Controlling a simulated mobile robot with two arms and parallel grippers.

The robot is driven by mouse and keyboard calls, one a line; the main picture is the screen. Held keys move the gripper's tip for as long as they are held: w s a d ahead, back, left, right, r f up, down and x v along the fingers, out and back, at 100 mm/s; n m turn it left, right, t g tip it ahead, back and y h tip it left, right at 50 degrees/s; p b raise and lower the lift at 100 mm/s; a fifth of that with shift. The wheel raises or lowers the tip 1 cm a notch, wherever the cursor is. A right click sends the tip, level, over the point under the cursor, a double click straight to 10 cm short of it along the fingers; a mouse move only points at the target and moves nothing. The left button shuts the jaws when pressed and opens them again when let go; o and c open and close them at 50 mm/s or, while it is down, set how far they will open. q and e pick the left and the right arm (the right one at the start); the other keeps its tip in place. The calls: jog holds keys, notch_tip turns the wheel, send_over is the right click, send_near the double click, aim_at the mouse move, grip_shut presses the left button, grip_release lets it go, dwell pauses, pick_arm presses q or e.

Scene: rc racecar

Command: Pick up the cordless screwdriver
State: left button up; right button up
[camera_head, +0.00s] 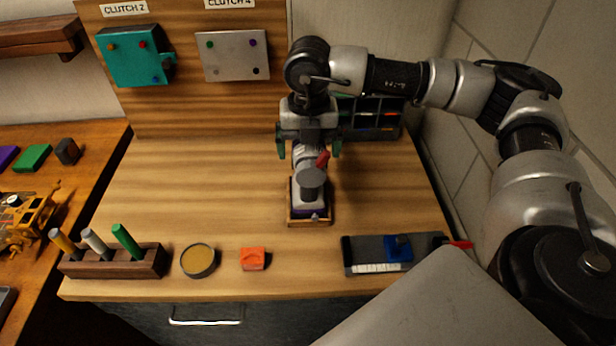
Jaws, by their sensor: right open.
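The cordless screwdriver (310,187) is grey with a dark round part, a red piece near its top and a purple area at its base. It appears to stand upright in a small wooden holder (309,222) in the middle of the bench. My right gripper (309,150) points down at the screwdriver's upper part, its two green-tipped fingers spread wide on either side. I cannot tell whether the fingers touch it; a gap shows at each side. Part of the screwdriver's top is hidden by the gripper. My left gripper is not in view.
On the bench's front are a wooden block with colored pens (112,262), a round tin (199,261), an orange block (253,259) and a grey tray (360,266) with a blue piece. A dark compartment rack (385,130) stands behind. Clear wood lies left of the holder.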

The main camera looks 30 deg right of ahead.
jog(key=shift+c, duration=0.2)
jog(key=c, duration=1.2)
jog(key=shift+r, duration=0.1)
jog(key=shift+c, duration=0.6)
